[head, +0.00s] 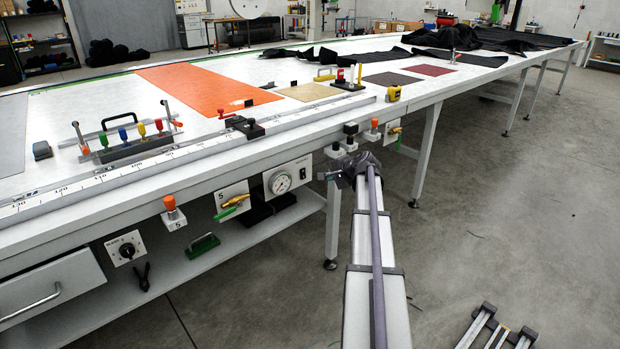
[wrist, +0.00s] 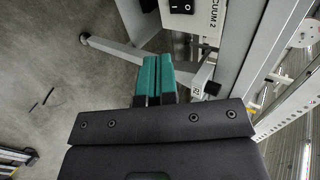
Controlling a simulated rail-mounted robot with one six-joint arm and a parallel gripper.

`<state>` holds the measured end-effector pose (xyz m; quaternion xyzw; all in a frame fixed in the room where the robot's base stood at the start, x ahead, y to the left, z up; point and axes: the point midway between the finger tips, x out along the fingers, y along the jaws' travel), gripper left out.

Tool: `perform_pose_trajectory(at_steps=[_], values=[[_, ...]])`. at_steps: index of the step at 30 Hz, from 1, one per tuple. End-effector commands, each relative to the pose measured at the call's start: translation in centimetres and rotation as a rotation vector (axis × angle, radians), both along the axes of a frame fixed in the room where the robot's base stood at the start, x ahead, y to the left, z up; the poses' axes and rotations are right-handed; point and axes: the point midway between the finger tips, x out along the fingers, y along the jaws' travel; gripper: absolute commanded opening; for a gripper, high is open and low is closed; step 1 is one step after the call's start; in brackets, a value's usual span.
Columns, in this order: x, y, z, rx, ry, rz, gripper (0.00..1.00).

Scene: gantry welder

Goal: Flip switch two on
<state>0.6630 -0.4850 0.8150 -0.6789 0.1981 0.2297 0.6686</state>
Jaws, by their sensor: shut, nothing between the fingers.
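A black rocker switch (wrist: 181,8) sits on a white panel marked "VACUUM 2" (wrist: 207,18) at the top of the wrist view, partly cut off by the frame edge. Small white marks show on its face, but I cannot tell which side is pressed. My gripper (wrist: 158,66) shows two teal fingers side by side, shut and empty, below the switch in the picture and apart from it. In the head view my gripper (head: 330,177) is beside the table's front edge, near several small switches and knobs. The "VACUUM 2" panel is not readable there.
Along the table edge (head: 300,147) are a black-topped control (head: 350,129), an orange knob (head: 374,124), a gauge (head: 280,182) and a yellow-handled valve (head: 235,200). A table leg (head: 333,225) stands close to my arm. The floor to the right (head: 500,200) is largely clear.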

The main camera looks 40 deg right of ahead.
Motion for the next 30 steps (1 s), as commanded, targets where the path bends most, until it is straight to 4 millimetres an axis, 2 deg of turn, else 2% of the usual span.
perform_pose_trajectory(at_steps=[4, 8, 20, 21, 24, 30], values=[[0.3, 0.0, -0.3, 0.0, 0.0, 0.0, 0.0], [1.7, 0.0, -1.5, 0.0, -0.001, 0.0, 0.0], [8.7, 0.3, -6.6, 0.001, -0.001, 0.001, 0.0], [9.6, 0.3, -6.1, 0.0, -0.001, 0.001, 0.0], [11.0, 0.4, -6.1, 0.0, -0.001, 0.001, 0.0], [12.2, 0.6, -6.2, 0.0, 0.0, 0.0, 0.0]])
